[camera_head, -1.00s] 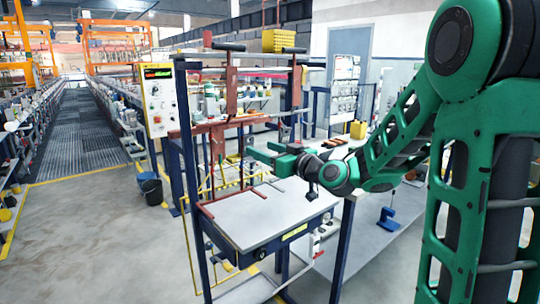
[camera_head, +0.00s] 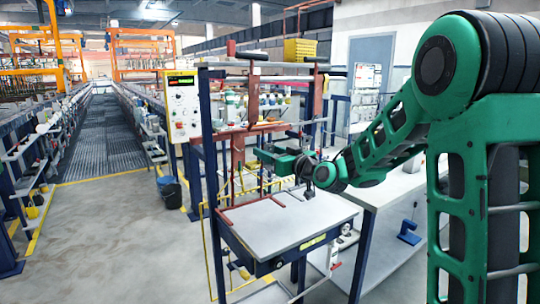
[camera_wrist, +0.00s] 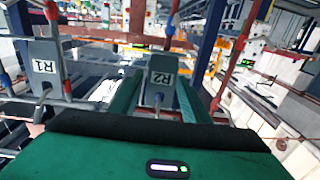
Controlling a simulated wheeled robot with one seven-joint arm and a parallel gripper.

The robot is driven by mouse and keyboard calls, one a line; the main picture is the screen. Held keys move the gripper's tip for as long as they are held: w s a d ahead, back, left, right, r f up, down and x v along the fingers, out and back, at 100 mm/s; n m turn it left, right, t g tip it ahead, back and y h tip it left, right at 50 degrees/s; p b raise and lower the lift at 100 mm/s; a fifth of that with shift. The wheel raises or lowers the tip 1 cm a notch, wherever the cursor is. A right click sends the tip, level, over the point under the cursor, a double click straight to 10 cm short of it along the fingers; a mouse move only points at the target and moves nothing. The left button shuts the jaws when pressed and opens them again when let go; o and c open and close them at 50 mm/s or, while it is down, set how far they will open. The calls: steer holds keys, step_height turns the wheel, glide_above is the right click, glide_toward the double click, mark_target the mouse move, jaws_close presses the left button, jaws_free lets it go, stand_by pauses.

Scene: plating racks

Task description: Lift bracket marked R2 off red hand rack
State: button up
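The grey bracket marked R2 (camera_wrist: 163,79) stands between the two green fingers of my gripper (camera_wrist: 157,98) in the wrist view. The fingers are spread, one on each side of it; whether either touches it is hard to see. A like bracket marked R1 (camera_wrist: 45,66) hangs to the left, outside the fingers. The red hand rack (camera_wrist: 112,37) crosses behind them; its red post also shows in the head view (camera_head: 237,152). There my gripper (camera_head: 268,157) reaches left to the rack, above the table. The brackets are too small to make out in the head view.
A white-topped table (camera_head: 285,220) with red strips lies below my gripper. Blue uprights (camera_head: 207,150) frame the rack. A control box (camera_head: 182,103) and a dark bucket (camera_head: 170,192) stand left. The aisle floor (camera_head: 110,225) is open.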

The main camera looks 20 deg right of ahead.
steer(key=c, duration=0.8)
steer(key=shift+o, duration=0.9)
steer(key=shift+c, duration=0.3)
steer(key=shift+s+r, duration=0.3)
steer(key=shift+r, duration=0.2)
steer(key=shift+s+d+r, duration=0.25)
steer(key=shift+s+r, duration=0.1)
steer(key=shift+s, duration=0.1)
